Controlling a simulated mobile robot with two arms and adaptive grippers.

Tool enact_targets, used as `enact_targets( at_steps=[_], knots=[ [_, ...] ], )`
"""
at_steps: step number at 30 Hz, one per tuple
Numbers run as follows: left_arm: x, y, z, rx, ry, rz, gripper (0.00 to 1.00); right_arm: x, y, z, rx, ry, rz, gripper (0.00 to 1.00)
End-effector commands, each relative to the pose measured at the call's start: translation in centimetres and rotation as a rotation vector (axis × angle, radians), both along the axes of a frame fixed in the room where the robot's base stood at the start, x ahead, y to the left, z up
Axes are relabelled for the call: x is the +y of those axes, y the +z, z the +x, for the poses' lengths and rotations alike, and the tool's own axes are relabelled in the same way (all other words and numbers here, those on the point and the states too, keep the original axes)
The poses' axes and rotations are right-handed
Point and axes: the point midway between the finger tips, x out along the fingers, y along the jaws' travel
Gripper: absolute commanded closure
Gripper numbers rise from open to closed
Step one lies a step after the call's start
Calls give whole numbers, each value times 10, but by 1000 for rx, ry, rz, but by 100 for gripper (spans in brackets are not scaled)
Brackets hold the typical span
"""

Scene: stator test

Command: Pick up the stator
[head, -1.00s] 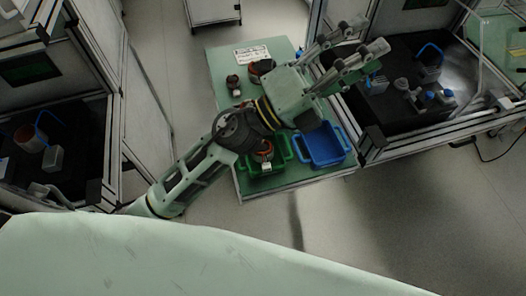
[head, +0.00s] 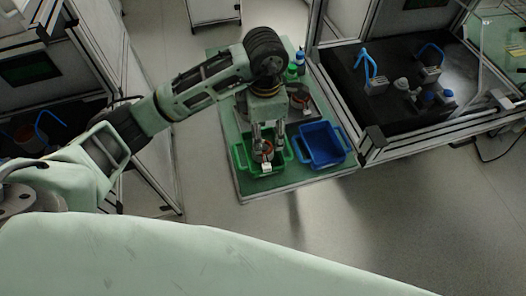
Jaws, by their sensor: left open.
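The stator (head: 263,154), a small ring with reddish-orange colour and a pale block at its front, lies in the green tray (head: 243,165) on the green table. My left gripper (head: 267,143) points down over the green tray, its fingers spread around or just above the stator. The jaws are open. I cannot tell whether the fingers touch the stator, and they hide part of it. My right gripper is not in view.
An empty blue tray (head: 324,144) stands to the right of the green one. Bottles with blue and green (head: 300,62) stand farther back on the table. A framed workstation with a black top (head: 395,105) borders the table on the right.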

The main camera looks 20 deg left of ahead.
Motion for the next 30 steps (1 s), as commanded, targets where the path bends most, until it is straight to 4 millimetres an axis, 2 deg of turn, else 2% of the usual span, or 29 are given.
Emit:
enact_targets(
  at_steps=[8, 13, 18, 26, 30],
  knots=[
    [2, -28, -2, 6, 1, 2, 45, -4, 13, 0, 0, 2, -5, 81],
    [6, -51, -5, 9, 2, 2, 45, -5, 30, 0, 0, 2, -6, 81],
    [5, -72, -4, 4, 0, 0, 45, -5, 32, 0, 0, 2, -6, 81],
    [5, -76, -3, 1, -1, 0, 45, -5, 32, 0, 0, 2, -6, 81],
    [5, -76, -3, 2, -1, -1, 58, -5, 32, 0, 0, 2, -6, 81]
  ],
)
